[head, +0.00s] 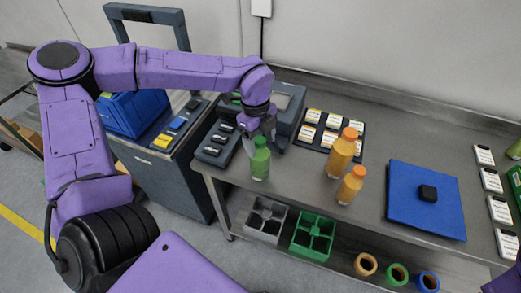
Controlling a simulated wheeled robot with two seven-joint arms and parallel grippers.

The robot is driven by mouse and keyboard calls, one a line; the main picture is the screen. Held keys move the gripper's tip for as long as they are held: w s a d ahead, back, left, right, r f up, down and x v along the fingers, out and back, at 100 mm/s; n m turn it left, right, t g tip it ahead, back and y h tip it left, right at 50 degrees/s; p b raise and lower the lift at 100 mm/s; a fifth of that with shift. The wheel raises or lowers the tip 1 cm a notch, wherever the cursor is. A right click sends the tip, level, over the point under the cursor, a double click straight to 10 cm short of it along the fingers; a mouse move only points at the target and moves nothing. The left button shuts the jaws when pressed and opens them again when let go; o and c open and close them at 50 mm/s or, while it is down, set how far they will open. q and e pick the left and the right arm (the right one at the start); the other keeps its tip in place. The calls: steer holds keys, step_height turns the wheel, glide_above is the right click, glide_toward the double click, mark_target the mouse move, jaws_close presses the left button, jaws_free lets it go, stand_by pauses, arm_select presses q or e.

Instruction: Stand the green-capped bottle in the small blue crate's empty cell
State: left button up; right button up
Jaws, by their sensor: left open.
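The green bottle with a green cap (260,160) stands upright near the front left part of the steel bench. My left gripper (260,136) is open at the level of its cap, pointing down, very close to the bottle. Whether the fingers touch it I cannot tell. A blue crate (137,112) stands on the dark cart at the left, partly hidden behind my left arm. Its cells cannot be seen from here. My right gripper is not in view; only a bit of purple arm shows at the lower right corner.
Two orange bottles (342,152) stand to the right of the green bottle. A blue mat (428,216) with a black block lies further right. A grey crate (265,220) and a green crate (313,236) stand on the lower shelf. A grey device (290,105) stands behind the gripper.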

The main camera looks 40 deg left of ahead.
arm_select(q)
steer(key=shift+s+f, duration=0.1)
steer(key=c, duration=1.2)
steer(key=shift+s, duration=0.1)
jaws_close()
